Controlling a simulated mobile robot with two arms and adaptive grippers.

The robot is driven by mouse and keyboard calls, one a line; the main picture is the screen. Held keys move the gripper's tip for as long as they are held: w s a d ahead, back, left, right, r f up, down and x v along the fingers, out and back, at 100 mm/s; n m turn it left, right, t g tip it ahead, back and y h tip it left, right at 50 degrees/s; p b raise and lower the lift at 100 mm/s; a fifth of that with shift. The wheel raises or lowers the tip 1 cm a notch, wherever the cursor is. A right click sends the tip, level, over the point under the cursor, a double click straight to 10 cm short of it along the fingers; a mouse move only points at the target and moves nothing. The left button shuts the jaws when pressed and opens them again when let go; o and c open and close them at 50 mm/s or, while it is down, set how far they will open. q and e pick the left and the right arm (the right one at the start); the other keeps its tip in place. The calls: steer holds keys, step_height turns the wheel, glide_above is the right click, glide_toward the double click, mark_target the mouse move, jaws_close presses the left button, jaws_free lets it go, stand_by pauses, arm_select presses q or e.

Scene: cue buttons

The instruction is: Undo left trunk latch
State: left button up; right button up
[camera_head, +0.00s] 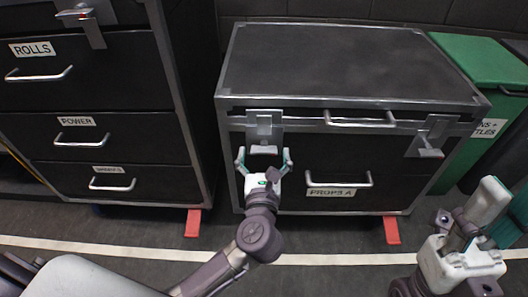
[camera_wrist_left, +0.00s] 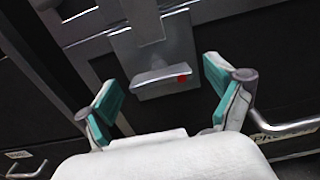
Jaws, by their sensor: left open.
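The black trunk (camera_head: 340,70) stands with its lid down. Its left latch (camera_head: 264,128) is a metal plate with a jutting tab on the front, left of the lid handle. My left gripper (camera_head: 264,157) is open, one finger on each side of the latch tab. In the left wrist view the latch tab (camera_wrist_left: 163,76), with a small red spot, lies between the spread teal finger pads of my left gripper (camera_wrist_left: 160,88). I see no clear contact. The right latch (camera_head: 430,142) sits on the trunk's right front. My right gripper (camera_head: 465,235) is at the lower right, away from the trunk.
A lid handle (camera_head: 358,120) and a lower drawer handle (camera_head: 340,184) stick out from the trunk front. A dark drawer cabinet (camera_head: 110,150) stands close on the left, a green bin (camera_head: 480,62) on the right. Red feet (camera_head: 193,222) jut onto the floor.

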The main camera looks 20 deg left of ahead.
arm_select(q)
steer(key=shift+w+a, duration=0.2)
steer(key=shift+w, duration=0.4)
